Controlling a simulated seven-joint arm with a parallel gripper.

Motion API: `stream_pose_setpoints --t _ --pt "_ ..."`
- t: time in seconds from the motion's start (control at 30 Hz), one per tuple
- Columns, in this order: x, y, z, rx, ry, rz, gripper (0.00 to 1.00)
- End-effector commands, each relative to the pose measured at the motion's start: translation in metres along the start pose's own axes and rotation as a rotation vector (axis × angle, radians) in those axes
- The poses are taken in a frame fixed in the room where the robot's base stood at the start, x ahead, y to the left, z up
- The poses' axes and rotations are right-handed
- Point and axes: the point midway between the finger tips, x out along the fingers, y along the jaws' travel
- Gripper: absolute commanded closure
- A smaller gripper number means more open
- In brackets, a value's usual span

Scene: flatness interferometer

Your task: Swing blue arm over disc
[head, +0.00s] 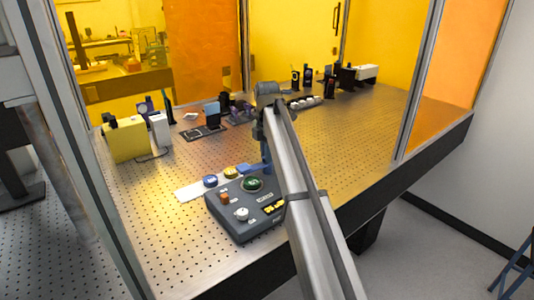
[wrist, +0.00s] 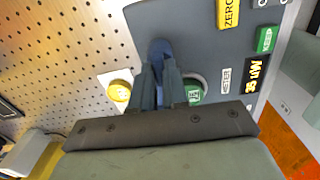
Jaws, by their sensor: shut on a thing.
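A grey control box (head: 228,214) stands on the perforated table and also shows in the wrist view (wrist: 205,35). A green disc (head: 252,184) sits in a round seat at its back; in the wrist view the disc (wrist: 193,91) is partly hidden by my right finger. The blue arm (head: 245,168) is at the box's back edge; its rounded blue part (wrist: 160,48) shows at my fingertips. My gripper (head: 267,172) is shut on the blue arm, close beside the green disc. My fingers (wrist: 159,68) hide part of the blue arm, so its exact position over the disc is unclear.
A white strip (head: 190,193) beside the box carries a blue disc (head: 210,181) and a yellow disc (head: 231,172). A yellow block (head: 125,139) and optics stand further back.

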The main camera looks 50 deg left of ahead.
Motion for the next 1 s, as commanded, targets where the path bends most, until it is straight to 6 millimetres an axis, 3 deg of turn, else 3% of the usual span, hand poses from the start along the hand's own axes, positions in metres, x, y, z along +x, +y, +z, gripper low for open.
stream_pose_setpoints --t 0.47,1.0 --pt "-0.0002 0.0 0.0 -0.015 0.0 0.0 1.0" --pt "-0.0003 -0.0007 0.0002 -0.394 0.0 0.0 1.0"
